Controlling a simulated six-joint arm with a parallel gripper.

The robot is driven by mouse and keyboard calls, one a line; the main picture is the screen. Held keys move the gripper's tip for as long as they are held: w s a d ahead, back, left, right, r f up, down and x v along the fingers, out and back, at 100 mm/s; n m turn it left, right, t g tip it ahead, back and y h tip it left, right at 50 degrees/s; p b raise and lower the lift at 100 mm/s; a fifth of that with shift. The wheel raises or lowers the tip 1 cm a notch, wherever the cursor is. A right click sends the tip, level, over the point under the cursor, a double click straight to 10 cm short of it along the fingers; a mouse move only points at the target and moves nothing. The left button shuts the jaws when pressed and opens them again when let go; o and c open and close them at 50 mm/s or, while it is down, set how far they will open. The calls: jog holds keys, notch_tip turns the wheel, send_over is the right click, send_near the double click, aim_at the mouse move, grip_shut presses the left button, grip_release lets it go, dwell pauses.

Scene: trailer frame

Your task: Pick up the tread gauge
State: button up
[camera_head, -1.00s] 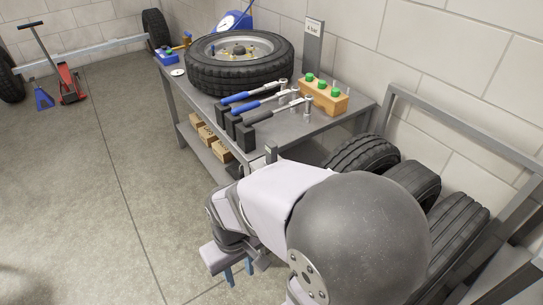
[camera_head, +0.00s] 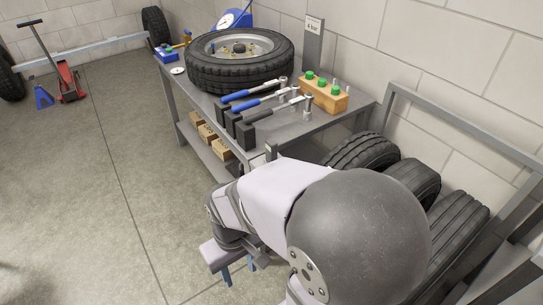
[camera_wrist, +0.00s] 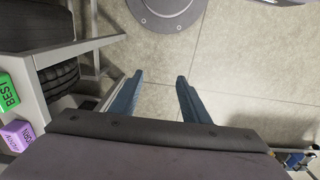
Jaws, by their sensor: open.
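I cannot make out the tread gauge for certain in either view. Small items lie at the far left end of the grey workbench (camera_head: 318,124) in the head view: a white round dial (camera_head: 178,71) and a blue box (camera_head: 166,54) with a yellow-tipped item by it. My gripper (camera_wrist: 158,80) is open and empty in the wrist view, its two blue fingers apart over bare floor. In the head view my gripper (camera_head: 238,271) hangs low in front of the bench, well away from those small items. My arm hides part of the bench's near end.
A tyre on its rim (camera_head: 240,62), blue-handled wrenches (camera_head: 256,103) in black holders and a wooden block (camera_head: 323,96) with green-topped pieces occupy the bench. Cardboard boxes (camera_head: 207,132) sit on its lower shelf. Tyres (camera_head: 362,152) stand in a rack at right. The left floor is mostly clear.

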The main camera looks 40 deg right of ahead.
jog(key=w+d+r+t+p, duration=0.1)
jog(key=w+d+r+p, duration=0.15)
jog(key=w, duration=0.35)
jog(key=w+d+r+t+p, duration=0.1)
jog(key=w+d+r+p, duration=0.1)
jog(key=w+r, duration=0.3)
notch_tip(320, 180, up, 7)
jog(key=t+p, duration=0.4)
jog(key=p, duration=0.2)
send_over(275, 144)
jog(key=w+a, duration=0.2)
jog(key=shift+g, duration=0.7)
jog(key=f, duration=0.1)
jog(key=s+d+f, duration=0.1)
jog(key=f, duration=0.1)
jog(key=d+f, duration=0.1)
jog(key=f, duration=0.1)
jog(key=shift+s, duration=0.3)
jog(key=shift+s+f, duration=0.2)
jog(key=shift+f, duration=0.35)
jog(key=shift+p+x, duration=1.1)
jog(key=shift+x, duration=2.5)
jog(key=shift+w+a, duration=0.1)
jog(key=shift+r, duration=0.1)
grip_shut()
